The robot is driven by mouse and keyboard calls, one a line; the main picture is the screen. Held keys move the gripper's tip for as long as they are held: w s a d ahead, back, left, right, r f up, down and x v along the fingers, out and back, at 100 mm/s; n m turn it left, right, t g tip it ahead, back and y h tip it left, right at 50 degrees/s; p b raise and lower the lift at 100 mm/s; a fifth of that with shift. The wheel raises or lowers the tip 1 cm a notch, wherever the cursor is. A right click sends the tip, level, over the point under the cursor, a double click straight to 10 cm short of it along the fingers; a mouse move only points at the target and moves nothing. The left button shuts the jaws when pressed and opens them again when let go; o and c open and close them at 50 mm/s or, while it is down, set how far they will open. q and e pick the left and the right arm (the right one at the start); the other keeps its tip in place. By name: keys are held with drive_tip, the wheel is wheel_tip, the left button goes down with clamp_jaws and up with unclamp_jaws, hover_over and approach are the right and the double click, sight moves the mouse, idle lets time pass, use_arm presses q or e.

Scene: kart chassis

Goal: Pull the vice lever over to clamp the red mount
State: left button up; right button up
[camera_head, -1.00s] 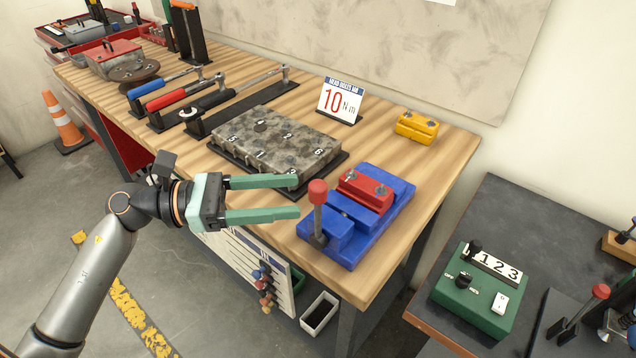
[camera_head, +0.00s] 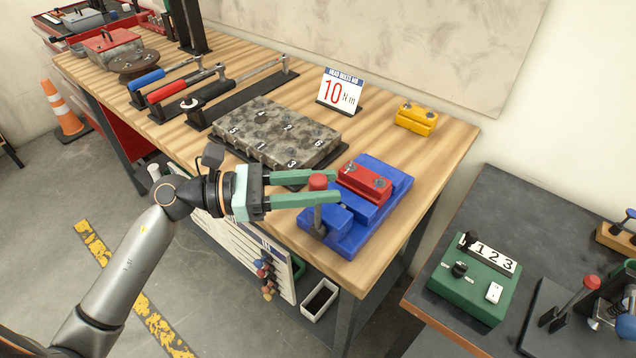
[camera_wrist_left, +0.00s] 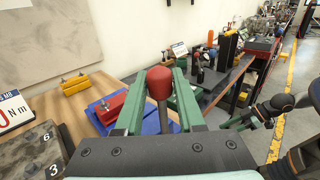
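The blue vice (camera_head: 385,177) stands at the near right corner of the wooden bench. The red mount (camera_head: 363,184) sits between its jaws. The vice lever is upright, a grey rod with a red knob (camera_head: 318,182) at the vice's left end. My left gripper (camera_head: 336,187) is open, its two green fingers on either side of the lever near the knob. In the left wrist view the red knob (camera_wrist_left: 160,82) stands between the fingers, with the red mount (camera_wrist_left: 110,108) beyond to the left. Contact with the fingers cannot be told.
An engine head block (camera_head: 275,132) lies behind the gripper, and a 10 Nm sign (camera_head: 339,92) stands past it. A yellow mount (camera_head: 416,119) sits at the back right. A dark side table (camera_head: 500,210) holds a green box (camera_head: 474,285).

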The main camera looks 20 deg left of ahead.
use_arm(q)
clamp_jaws()
idle(1.0)
